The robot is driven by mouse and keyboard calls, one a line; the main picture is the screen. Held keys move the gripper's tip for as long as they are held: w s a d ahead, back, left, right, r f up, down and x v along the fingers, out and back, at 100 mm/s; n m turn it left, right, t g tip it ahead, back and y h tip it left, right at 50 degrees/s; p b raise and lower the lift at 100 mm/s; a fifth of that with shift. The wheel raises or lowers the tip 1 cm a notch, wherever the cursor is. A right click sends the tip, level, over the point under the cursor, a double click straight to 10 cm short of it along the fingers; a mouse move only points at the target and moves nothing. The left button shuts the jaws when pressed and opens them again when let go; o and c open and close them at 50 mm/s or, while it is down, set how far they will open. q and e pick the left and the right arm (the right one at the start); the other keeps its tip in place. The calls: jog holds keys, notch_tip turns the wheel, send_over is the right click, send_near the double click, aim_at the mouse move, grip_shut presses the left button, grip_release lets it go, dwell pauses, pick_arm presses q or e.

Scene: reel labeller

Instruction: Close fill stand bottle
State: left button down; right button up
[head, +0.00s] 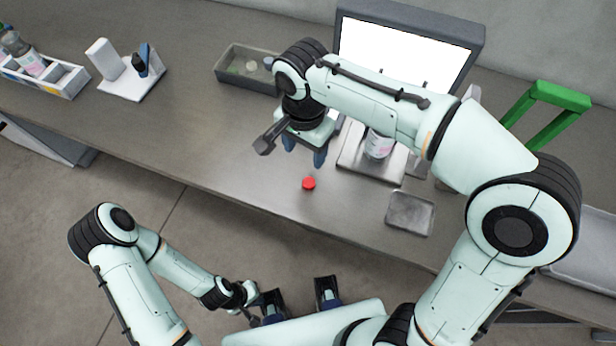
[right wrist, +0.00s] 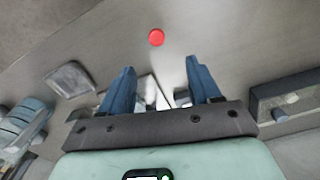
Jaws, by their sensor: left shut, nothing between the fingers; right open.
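A small red cap (head: 308,184) lies on the counter near its front edge. My right gripper (head: 305,156) points down over the counter, behind the cap and left of the bottle. In the right wrist view its blue fingers (right wrist: 158,80) are apart and empty, and the red cap (right wrist: 156,38) lies beyond them. My left gripper (head: 272,302) is low in front of the counter, shut and empty, partly unclear.
A shallow grey tray (head: 397,222) lies right of the cap. A grey bin (head: 232,92) and a lit screen (head: 400,50) stand behind. A white holder (head: 135,85) and a bottle rack (head: 62,82) are at left. The counter left of the cap is clear.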

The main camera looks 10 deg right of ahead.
jog(key=shift+f, duration=0.1)
jog(key=b, duration=0.1)
send_over(309, 182)
jog(key=f, duration=0.8)
jog(key=shift+w+a, duration=0.2)
jog(key=shift+a, duration=0.2)
jog(key=shift+f, duration=0.1)
jog(key=f, duration=0.3)
jog(key=d+f+b, duration=0.1)
jog(key=f, duration=0.1)
jog(key=shift+s, duration=0.15)
jog(key=c, duration=1.1)
